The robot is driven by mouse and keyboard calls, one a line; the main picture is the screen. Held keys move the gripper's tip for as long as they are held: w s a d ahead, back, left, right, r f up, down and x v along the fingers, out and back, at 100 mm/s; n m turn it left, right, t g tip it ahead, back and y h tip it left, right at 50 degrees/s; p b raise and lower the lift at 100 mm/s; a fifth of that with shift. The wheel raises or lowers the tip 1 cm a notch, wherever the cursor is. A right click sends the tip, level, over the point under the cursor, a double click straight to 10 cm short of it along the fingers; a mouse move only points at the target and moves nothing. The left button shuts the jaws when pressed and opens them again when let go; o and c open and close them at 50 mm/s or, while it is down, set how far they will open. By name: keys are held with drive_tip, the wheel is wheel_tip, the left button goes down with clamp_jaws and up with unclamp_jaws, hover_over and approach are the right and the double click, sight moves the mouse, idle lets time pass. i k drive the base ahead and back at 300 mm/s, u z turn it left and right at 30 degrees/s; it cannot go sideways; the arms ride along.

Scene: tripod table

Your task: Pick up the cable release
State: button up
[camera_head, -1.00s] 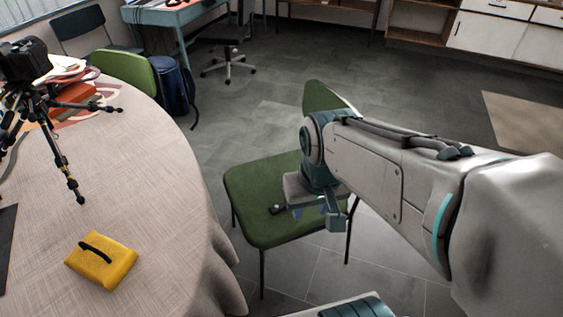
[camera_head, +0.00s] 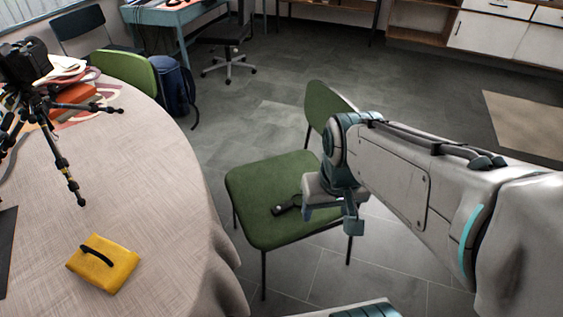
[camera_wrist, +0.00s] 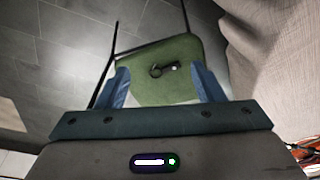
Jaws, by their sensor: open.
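A small dark item with a loop at one end, which looks like the cable release (camera_head: 286,208), lies on the seat of the green chair (camera_head: 262,184). In the wrist view the cable release (camera_wrist: 171,68) shows on the seat, ahead of the fingertips and roughly between them in the picture. My gripper (camera_head: 329,216) is over the right part of the seat, to the right of the cable release in the head view. In the wrist view my gripper (camera_wrist: 160,84) has its blue fingers wide apart with nothing between them. The chair's right side is partly hidden by my arm.
The round table with a pale cloth (camera_head: 150,190) stands left of the chair. It bears a yellow case (camera_head: 110,272) with a black strip on top and a tripod with a camera (camera_head: 25,62). The chair's backrest (camera_head: 328,110) rises behind the seat.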

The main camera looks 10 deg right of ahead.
sight(289, 205)
drive_tip(key=k, duration=1.1)
drive_tip(key=z, duration=0.05)
drive_tip(key=i, duration=1.7)
drive_tip(key=z, duration=0.8)
